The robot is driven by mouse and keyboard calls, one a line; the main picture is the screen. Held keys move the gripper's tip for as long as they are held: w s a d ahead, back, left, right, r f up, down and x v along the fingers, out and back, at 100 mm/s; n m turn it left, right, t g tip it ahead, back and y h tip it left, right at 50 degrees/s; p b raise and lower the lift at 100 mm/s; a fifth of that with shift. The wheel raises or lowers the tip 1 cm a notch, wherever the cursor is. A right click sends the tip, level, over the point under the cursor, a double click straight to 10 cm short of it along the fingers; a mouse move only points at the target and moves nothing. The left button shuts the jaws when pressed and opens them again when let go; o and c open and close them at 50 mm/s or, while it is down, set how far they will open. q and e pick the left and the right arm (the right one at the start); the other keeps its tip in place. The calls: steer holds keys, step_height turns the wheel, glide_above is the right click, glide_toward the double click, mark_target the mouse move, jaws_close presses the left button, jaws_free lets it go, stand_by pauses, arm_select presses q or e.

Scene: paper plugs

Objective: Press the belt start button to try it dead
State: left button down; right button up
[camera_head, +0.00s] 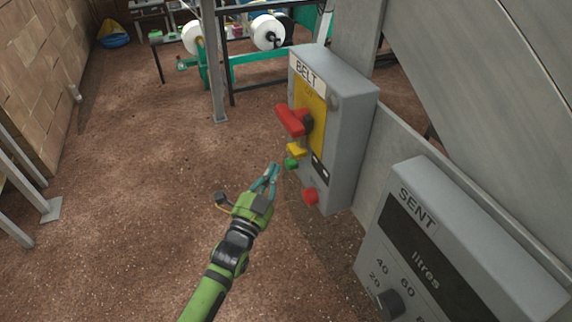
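The grey BELT box (348,125) is at the centre right, with a yellow panel on its front. A red switch handle (291,120) sticks out from the panel, with a yellow piece (296,150) below it. The small green button (291,164) is under the yellow piece. A red button (310,195) is lower on the box. My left gripper (271,170) is just left of the green button, apart from it in the picture. Its teal fingers come close together at the tips and hold nothing visible. The depth gap to the button is hard to judge. My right gripper is out of view.
A grey SENT box (440,250) with a litres display and a knob (389,303) stands at the lower right. A grey metal post (214,70) and a machine with white rolls (267,32) are behind. The brown floor (140,170) at the left is open.

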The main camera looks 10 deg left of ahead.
arm_select(q)
steer(key=shift+w+d, duration=0.1)
steer(key=shift+w+d, duration=0.2)
steer(key=shift+d, duration=0.1)
steer(key=shift+w+d, duration=0.25)
steer(key=shift+d, duration=0.15)
stand_by(1.1)
steer(key=shift+s+a, duration=0.1)
steer(key=shift+a, duration=0.05)
steer(key=shift+s+a+p, duration=0.3)
steer(key=shift+s+a, duration=0.15)
steer(key=shift+a, duration=0.2)
steer(key=shift+a, duration=0.1)
steer(key=shift+s+a+p, duration=0.45)
steer(key=shift+s+a, duration=0.25)
steer(key=shift+a, duration=0.3)
steer(key=shift+s+a+p, duration=0.45)
steer(key=shift+s+a, duration=0.25)
steer(key=shift+a, duration=0.25)
